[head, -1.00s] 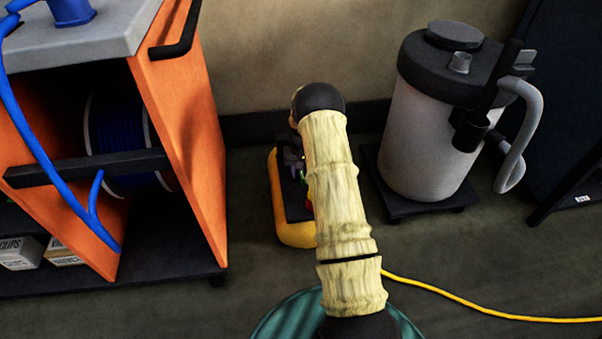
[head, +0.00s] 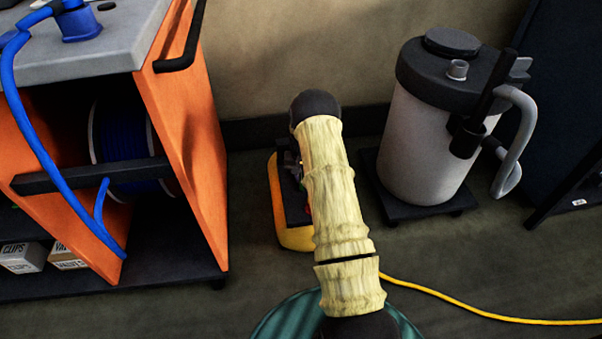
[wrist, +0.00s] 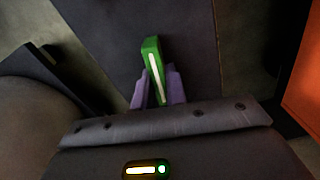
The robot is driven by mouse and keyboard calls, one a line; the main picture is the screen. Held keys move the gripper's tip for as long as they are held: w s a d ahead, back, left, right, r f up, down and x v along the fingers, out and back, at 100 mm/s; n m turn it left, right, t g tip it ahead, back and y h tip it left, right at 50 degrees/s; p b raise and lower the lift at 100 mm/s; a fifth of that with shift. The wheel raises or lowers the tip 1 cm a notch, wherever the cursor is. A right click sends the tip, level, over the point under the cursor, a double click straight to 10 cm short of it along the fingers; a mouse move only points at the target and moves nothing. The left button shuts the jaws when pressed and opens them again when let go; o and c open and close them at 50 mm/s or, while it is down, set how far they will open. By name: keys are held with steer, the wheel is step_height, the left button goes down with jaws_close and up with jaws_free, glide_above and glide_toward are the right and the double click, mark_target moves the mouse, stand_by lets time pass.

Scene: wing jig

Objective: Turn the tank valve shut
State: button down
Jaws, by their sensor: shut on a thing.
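The valve handle (wrist: 152,62) is a green lever with a white stripe along it, in the middle of the wrist view. My gripper (wrist: 156,80) has purple fingers, one on each side of the lever, and is shut on it. The lever's lower end is hidden between the fingers. In the head view, a yellow unit with a dark top (head: 293,238), which looks like the tank, stands on the floor behind my pale arm. My arm covers most of the valve and gripper there.
An orange cart (head: 187,130) with a blue hose (head: 50,160) and reel stands at the left. A grey canister with a black lid (head: 425,150) stands at the right. A yellow cord (head: 450,303) runs across the floor at lower right.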

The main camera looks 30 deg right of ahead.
steer(key=m+p, duration=0.3)
steer(key=shift+r, duration=0.2)
steer(key=m+p, duration=0.3)
steer(key=m, duration=0.1)
steer(key=shift+s+d+m, duration=0.1)
steer(key=shift+s+m, duration=0.05)
steer(key=shift+m, duration=0.25)
steer(key=m+p, duration=0.1)
steer(key=m, duration=0.3)
steer(key=shift+s+f+p, duration=0.1)
steer(key=shift+f+p, duration=0.05)
steer(key=shift+p, duration=0.25)
steer(key=shift+s+m+p, duration=0.1)
steer(key=shift+m+p, duration=0.25)
steer(key=shift+m, duration=1.85)
steer(key=c, duration=1.4)
jaws_free()
steer(key=shift+c, duration=0.2)
